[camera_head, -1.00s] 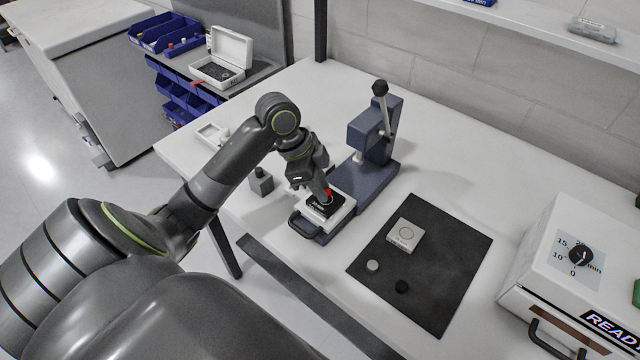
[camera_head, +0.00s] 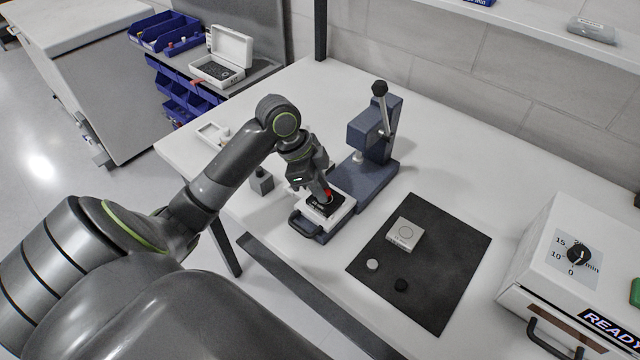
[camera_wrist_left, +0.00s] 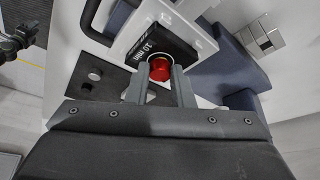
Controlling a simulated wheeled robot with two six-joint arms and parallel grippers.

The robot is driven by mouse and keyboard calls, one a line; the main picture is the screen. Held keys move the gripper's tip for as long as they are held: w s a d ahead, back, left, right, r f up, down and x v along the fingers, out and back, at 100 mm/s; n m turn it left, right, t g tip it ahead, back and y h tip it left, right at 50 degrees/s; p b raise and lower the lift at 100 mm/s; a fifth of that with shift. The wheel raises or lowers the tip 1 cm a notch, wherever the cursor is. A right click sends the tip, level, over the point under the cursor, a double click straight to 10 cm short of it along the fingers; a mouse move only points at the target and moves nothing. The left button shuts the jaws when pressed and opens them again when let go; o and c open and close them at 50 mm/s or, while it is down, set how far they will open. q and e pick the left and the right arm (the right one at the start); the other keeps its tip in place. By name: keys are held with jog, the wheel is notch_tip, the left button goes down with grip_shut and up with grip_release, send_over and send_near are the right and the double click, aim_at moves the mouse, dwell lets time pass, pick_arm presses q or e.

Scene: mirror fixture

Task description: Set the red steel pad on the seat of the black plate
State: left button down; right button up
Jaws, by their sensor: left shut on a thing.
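The black plate (camera_head: 318,208) lies in a white holder (camera_head: 340,216) at the front of the blue press. In the left wrist view the plate (camera_wrist_left: 152,42) carries the print "10 min" and a pale ring around its seat. My left gripper (camera_head: 326,193) points down over the plate and is shut on the red steel pad (camera_head: 328,191). In the left wrist view the round red pad (camera_wrist_left: 160,68) sits between the two fingertips, at or just above the ring. I cannot tell whether it touches the seat.
The blue press (camera_head: 372,145) with its lever stands just behind the holder. A black mat (camera_head: 445,275) with a light square block (camera_head: 405,236) and two small discs lies to the right. A white timer box (camera_head: 570,250) stands far right. A small grey block (camera_head: 262,184) stands left.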

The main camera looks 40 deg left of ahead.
pick_arm(q)
jog(key=shift+f, duration=0.2)
jog(key=c, duration=1.2)
grip_release()
jog(key=v, duration=1.7)
jog(key=shift+r+b, duration=0.2)
jog(key=shift+b, duration=0.2)
jog(key=shift+s+f, duration=0.1)
